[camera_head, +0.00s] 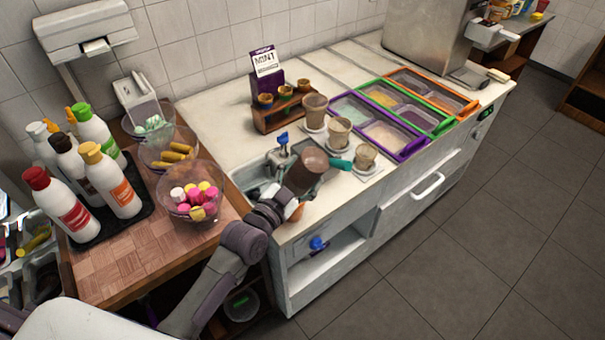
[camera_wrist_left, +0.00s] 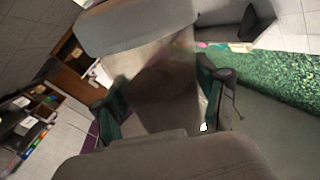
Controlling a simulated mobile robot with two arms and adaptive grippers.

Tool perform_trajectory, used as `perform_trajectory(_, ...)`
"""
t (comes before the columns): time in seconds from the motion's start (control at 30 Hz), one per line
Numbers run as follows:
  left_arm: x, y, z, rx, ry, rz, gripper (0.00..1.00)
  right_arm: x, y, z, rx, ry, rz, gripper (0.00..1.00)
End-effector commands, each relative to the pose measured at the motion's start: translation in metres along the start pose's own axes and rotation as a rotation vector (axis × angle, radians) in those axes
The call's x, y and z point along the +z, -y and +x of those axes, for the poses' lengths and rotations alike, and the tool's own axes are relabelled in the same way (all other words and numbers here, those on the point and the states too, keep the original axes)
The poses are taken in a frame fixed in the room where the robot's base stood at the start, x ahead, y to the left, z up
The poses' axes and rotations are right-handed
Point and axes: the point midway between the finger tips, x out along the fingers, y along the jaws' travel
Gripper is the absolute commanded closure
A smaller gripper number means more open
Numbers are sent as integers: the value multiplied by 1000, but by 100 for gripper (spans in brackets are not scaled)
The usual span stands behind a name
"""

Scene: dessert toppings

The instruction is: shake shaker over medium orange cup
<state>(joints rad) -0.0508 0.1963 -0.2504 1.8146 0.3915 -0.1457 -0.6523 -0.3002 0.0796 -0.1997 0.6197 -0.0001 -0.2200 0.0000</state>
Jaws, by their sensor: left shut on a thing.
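My left gripper (camera_head: 322,164) reaches in over the front left of the counter, shut on a brown shaker (camera_head: 304,174). In the left wrist view the shaker (camera_wrist_left: 165,95) is a blurred dark brown body between the two green fingers of the gripper (camera_wrist_left: 160,100). Three tan-brown cups stand on pale saucers in a row: a large one (camera_head: 315,111), a medium one (camera_head: 339,134) and a small one (camera_head: 365,157). The held shaker is left of and in front of the medium cup, apart from it. The cups' orange colour is not clear. My right gripper is not in view.
Topping trays with purple (camera_head: 400,152), green (camera_head: 440,124) and orange (camera_head: 466,107) rims lie right of the cups. A wooden rack (camera_head: 285,115) with small cups stands behind. Bowls (camera_head: 193,200) and sauce bottles (camera_head: 112,183) fill the left table. A sink (camera_head: 250,176) lies by the arm.

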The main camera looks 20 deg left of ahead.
Motion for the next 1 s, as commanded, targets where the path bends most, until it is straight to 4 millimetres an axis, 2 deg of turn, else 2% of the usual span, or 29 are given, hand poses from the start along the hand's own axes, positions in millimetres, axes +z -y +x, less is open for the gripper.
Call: perform_trajectory(1.0, -66, 32, 0, -1, -3, 0, 78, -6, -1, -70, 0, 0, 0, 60)
